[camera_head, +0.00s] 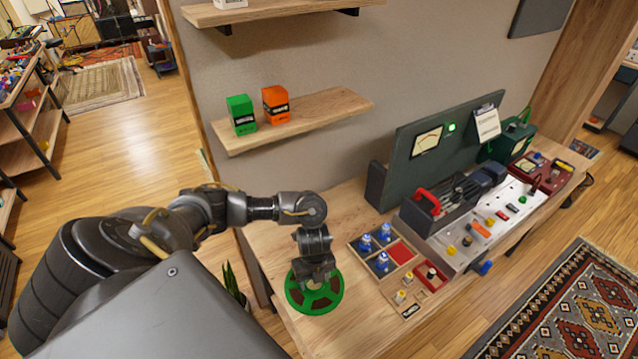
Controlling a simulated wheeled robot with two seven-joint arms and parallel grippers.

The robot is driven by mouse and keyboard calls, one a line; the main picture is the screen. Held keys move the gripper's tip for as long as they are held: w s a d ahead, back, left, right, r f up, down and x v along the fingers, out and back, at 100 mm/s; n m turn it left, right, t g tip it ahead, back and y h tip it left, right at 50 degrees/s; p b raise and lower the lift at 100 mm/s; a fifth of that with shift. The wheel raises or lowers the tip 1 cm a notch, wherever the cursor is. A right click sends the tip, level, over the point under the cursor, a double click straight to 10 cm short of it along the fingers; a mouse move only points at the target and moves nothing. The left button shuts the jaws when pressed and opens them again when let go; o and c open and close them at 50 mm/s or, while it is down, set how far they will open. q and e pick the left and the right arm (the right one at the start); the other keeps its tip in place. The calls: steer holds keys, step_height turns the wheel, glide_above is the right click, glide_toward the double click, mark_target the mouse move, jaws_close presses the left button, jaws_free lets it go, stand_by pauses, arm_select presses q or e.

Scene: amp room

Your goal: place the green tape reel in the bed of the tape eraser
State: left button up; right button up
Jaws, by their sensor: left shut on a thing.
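The green tape reel (295,297) is a flat green disc with dark openings, near the left end of the wooden bench. My left gripper (315,276) points down over its middle and is shut on it. The gripper hides the reel's hub, and I cannot tell whether the reel touches the bench top. No part is plainly marked as the tape eraser. A dark unit with a red handle (428,201) stands on the bench to the right, but I cannot tell whether it is the eraser. My right gripper is not in view.
A wooden tray (352,245) with blue-topped parts and a red square lies right of the reel. A small board with knobs (410,312) is in front of it. A dark green meter panel (392,165) stands behind. The bench front (345,325) is bare.

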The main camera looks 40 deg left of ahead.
arm_select(q)
steer(key=s+d+r+p, duration=0.25)
steer(key=s+r, duration=0.25)
steer(key=s, duration=0.4)
steer(key=w+d+f+n+b, duration=0.3)
steer(key=w+d+n+b, duration=0.5)
steer(key=n+b, duration=0.7)
steer(key=w+n, duration=0.1)
steer(key=n, duration=0.2)
steer(key=shift+w+d+f, duration=0.2)
steer(key=shift+d+f, duration=0.05)
steer(key=shift+f, duration=0.05)
